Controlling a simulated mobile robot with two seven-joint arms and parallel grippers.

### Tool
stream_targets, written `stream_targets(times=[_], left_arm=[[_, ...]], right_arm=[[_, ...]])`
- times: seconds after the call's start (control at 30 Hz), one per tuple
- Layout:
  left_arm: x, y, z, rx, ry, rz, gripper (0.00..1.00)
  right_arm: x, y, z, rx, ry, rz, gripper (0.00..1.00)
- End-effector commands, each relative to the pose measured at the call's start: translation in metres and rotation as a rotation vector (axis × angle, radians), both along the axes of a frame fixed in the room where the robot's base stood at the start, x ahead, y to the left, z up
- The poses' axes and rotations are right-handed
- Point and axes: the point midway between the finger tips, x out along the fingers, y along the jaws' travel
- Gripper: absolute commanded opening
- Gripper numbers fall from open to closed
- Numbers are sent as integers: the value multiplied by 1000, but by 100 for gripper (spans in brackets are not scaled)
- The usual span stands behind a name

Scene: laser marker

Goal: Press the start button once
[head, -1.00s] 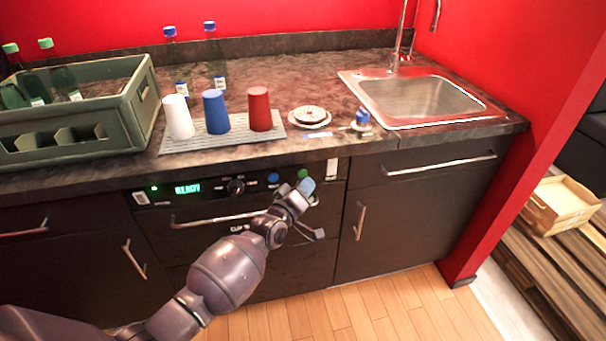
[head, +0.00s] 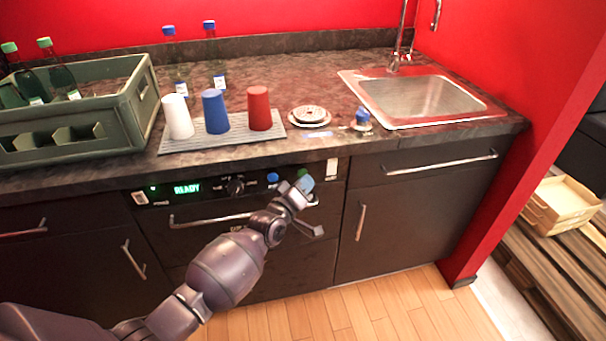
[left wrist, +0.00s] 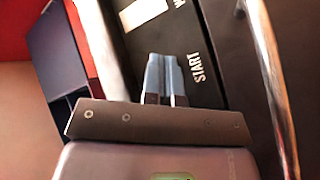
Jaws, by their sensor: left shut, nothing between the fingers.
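My left gripper (head: 304,184) is shut and empty, at the right part of the machine's front panel (head: 215,190). In the left wrist view its two grey-blue fingertips (left wrist: 165,75) lie side by side against the dark panel, beside the white START label (left wrist: 198,68). The start button is mostly or wholly hidden behind the fingers, so I cannot tell whether they touch it. A blue button (head: 272,178) shows left of the gripper. The green display (head: 187,188) reads READY. My right gripper is not in view.
A black knob (head: 236,186) and a long bar handle (head: 212,219) are on the machine's front. The countertop above holds a grey mat with white, blue and red cups (head: 259,108), a bottle crate (head: 128,122) and a sink (head: 420,100).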

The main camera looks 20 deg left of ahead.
Motion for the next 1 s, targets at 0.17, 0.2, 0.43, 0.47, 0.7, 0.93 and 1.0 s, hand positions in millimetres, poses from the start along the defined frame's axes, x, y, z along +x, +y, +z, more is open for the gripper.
stream_targets(times=[0.17,0.2,0.43,0.47,0.7,0.93,1.0], left_arm=[[0,0,1,0,0,0,0],[0,0,0,0,0,0,0],[1,1,0,0,0,0,0],[1,1,0,0,0,0,0],[3,2,0,0,0,0,0],[5,4,0,0,0,0,0],[6,4,0,0,0,0,0]], right_arm=[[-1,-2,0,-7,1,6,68],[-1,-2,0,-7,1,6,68],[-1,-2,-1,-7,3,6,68],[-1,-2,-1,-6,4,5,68],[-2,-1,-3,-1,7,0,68],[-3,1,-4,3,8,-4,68],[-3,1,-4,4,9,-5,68]])
